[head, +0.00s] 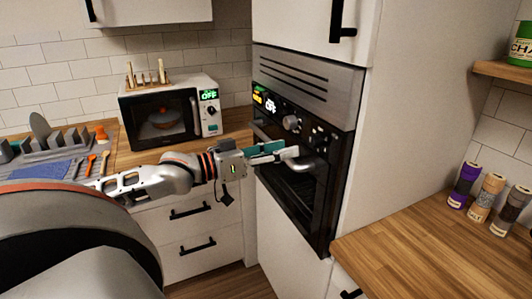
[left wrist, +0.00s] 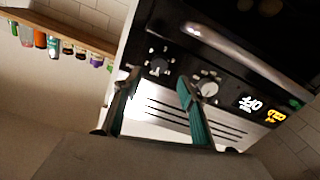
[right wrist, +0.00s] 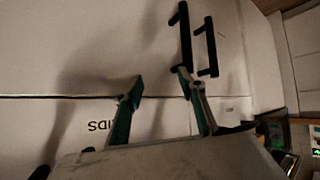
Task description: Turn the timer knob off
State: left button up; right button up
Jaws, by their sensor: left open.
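The oven (head: 297,190) has a black control panel with a silver knob (head: 291,122) and a darker knob with white marks (head: 318,134). In the left wrist view, the darker knob (left wrist: 160,66) appears between my fingertips and the silver knob (left wrist: 207,87) lies beside the right finger. No readable label tells which is the timer knob. My left gripper (head: 286,151) is open and empty in front of the oven, below the knobs in the head view; contact with a knob cannot be made out. My right gripper (right wrist: 161,78) is open and empty, facing a white cabinet front.
The oven handle (head: 312,164) juts out close to my left gripper. A lit display (head: 271,102) stands left of the knobs. Spice jars (head: 490,190) stand on the right counter. Black handles (right wrist: 185,40) face my right gripper.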

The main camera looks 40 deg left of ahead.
pick_arm(q)
jog(key=shift+v, duration=2)
jog(key=s+a+f+g+y, duration=0.1)
jog(key=s+a+f+y, duration=0.1)
jog(key=f, duration=0.7)
jog(key=s+a+f+n+g+y, duration=0.1)
jog(key=s+a+f+y, duration=0.15)
jog(key=f, duration=0.75)
jog(key=s+a+f+y, duration=0.2)
jog(key=f, duration=0.7)
jog(key=s+d+f+g, duration=0.1)
jog(key=s+d+f, duration=0.2)
jog(key=d+f, duration=0.3)
jog(key=s+d+f+g, duration=0.2)
jog(key=d+f, duration=0.2)
jog(key=f, duration=0.4)
jog(key=s+d+f+m+h, duration=0.1)
jog(key=d+f, duration=0.2)
jog(key=d, duration=0.5)
jog(key=s+d+f+m+g, duration=0.1)
jog(key=d+f, duration=0.3)
jog(key=d, duration=0.4)
jog(key=shift+s+m+h, duration=0.35)
jog(key=shift+s+m, duration=0.15)
jog(key=shift+s, duration=0.05)
